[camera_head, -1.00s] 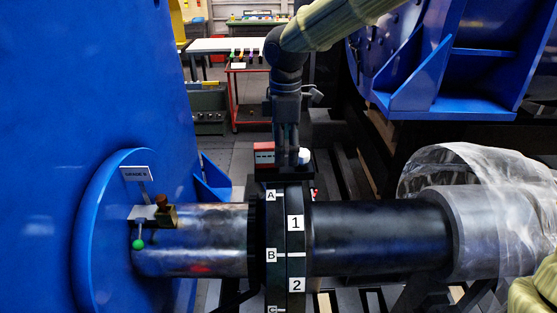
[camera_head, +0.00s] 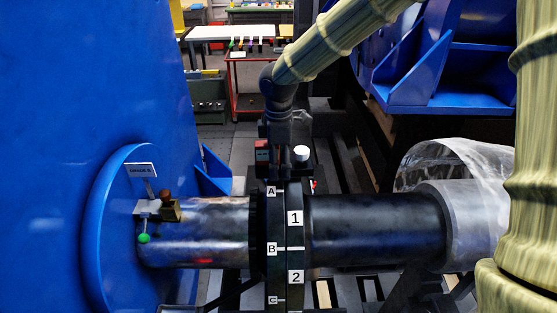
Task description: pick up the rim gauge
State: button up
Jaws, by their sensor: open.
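My gripper (camera_head: 279,160) points down behind the coupling, at a dark stand (camera_head: 309,172). It is open; its fingertips are dark and hard to make out. A small red block with a pale marking (camera_head: 262,152) is at the gripper's left side, partly covered by it. A round white-topped piece (camera_head: 301,153) stands just to the gripper's right. I cannot tell for sure which of these is the rim gauge, nor whether the fingers touch either one.
The coupling (camera_head: 277,230), marked A, B, C and 1, 2, joins the steel shaft (camera_head: 215,225) and black shaft (camera_head: 375,228) in front. A blue housing (camera_head: 60,120) fills the left. Clear wrap (camera_head: 470,165) covers the right shaft end. A red cart (camera_head: 250,90) stands behind.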

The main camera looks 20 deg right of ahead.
jog(key=shift+s+r, duration=0.3)
jog(key=shift+s, duration=0.15)
jog(key=c, duration=0.7)
jog(key=shift+f, duration=0.1)
jog(key=c, duration=1.1)
jog(key=shift+c, duration=0.5)
jog(key=shift+w, duration=0.15)
